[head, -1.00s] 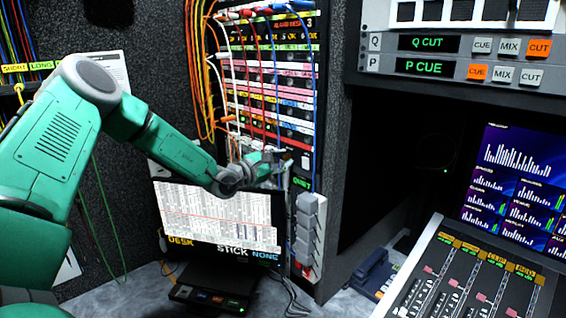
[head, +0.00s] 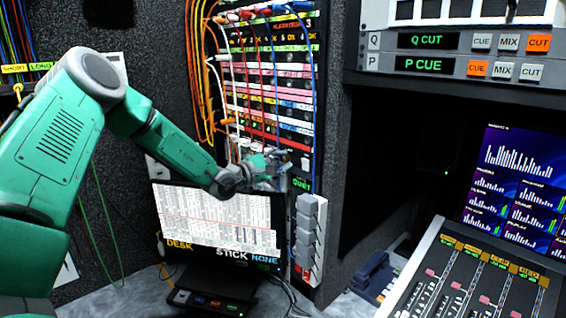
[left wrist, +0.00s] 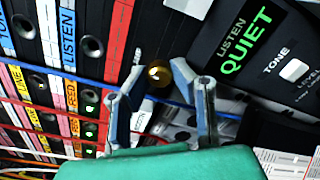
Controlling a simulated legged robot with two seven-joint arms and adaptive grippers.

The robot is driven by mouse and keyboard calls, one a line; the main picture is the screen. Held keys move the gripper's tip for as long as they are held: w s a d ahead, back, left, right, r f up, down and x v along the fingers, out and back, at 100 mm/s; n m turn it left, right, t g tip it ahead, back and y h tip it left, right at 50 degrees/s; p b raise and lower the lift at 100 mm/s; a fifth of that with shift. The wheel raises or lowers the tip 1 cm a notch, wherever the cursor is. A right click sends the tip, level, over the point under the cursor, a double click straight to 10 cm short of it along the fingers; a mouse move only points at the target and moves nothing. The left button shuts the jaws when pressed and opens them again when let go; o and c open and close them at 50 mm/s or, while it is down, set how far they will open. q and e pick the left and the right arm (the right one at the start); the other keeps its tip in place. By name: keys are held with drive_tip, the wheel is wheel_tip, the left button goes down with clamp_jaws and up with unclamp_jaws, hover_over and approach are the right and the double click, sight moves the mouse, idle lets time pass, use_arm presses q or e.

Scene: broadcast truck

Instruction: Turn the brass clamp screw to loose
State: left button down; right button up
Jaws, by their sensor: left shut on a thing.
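The brass clamp screw (left wrist: 157,74) shows in the left wrist view as a small round gold knob on the dark panel. It sits between the fingertips of my left gripper (left wrist: 156,75), which is shut on it. In the head view my left gripper (head: 279,167) is at the lower right of the patch rack, and it hides the screw there. My right gripper is in neither view.
The patch rack (head: 265,100) has red, white, blue and orange cables hanging close above my gripper. A blue cable (left wrist: 230,108) passes by the fingers. A green-lit QUIET panel (left wrist: 245,42) is beside them. A monitor (head: 215,220) stands below.

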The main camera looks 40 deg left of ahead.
use_arm(q)
drive_tip(key=shift+s+f, duration=0.15)
drive_tip(key=shift+f, duration=0.35)
drive_tip(key=c, duration=1.4)
unclamp_jaws()
drive_tip(key=shift+o, duration=0.2)
drive_tip(key=shift+a+r, duration=0.1)
drive_tip(key=shift+a, duration=0.05)
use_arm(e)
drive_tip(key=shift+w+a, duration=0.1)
use_arm(q)
drive_tip(key=shift+r, duration=0.1)
drive_tip(key=shift+s+r, duration=0.1)
drive_tip(key=shift+s, duration=0.3)
drive_tip(key=s+a, duration=0.1)
drive_tip(key=s, duration=0.9)
drive_tip(key=shift+s+f, duration=0.25)
drive_tip(key=shift+s, duration=0.15)
drive_tip(key=shift+a, duration=0.1)
